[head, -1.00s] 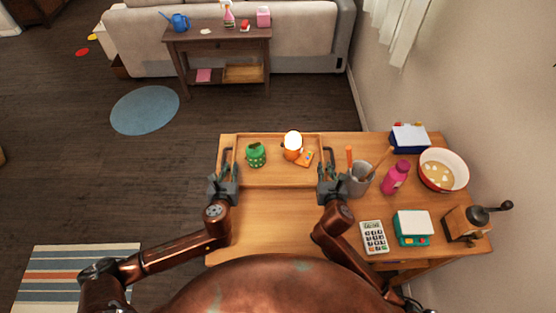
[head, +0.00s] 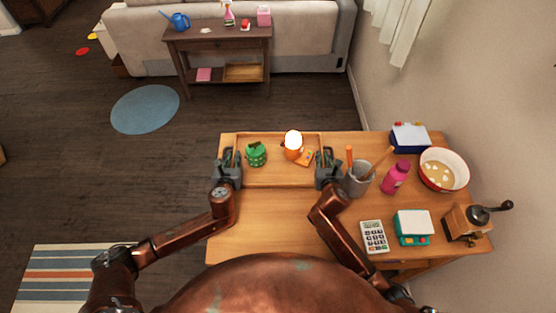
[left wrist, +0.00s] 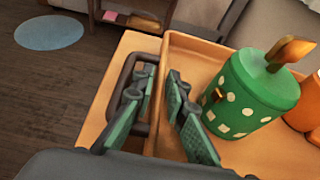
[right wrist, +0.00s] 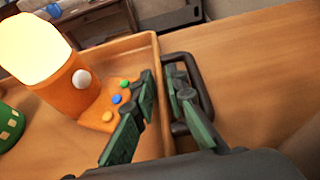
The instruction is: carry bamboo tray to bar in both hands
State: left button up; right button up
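The bamboo tray (head: 278,182) lies on a wooden table and carries a green dotted jar (head: 256,154) and an orange lamp (head: 293,152) with a lit top. It has dark loop handles on its left and right sides. My left gripper (left wrist: 155,100) is open at the left handle (left wrist: 118,90). Its fingers straddle the tray's left wall, one outside by the handle loop and one inside near the jar. My right gripper (right wrist: 160,95) is open at the right handle (right wrist: 205,100), with fingers on either side of the right wall. Gaps show between fingers and wall.
Right of the tray stand a grey utensil cup (head: 358,180), close to my right gripper, and a pink bottle (head: 396,177). A bowl (head: 443,170), calculator (head: 374,236), scale (head: 413,228) and grinder (head: 466,222) fill the table's right. A dark console table (head: 218,36) stands by the sofa beyond open floor.

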pick_arm(q)
grip_shut()
pick_arm(e)
grip_shut()
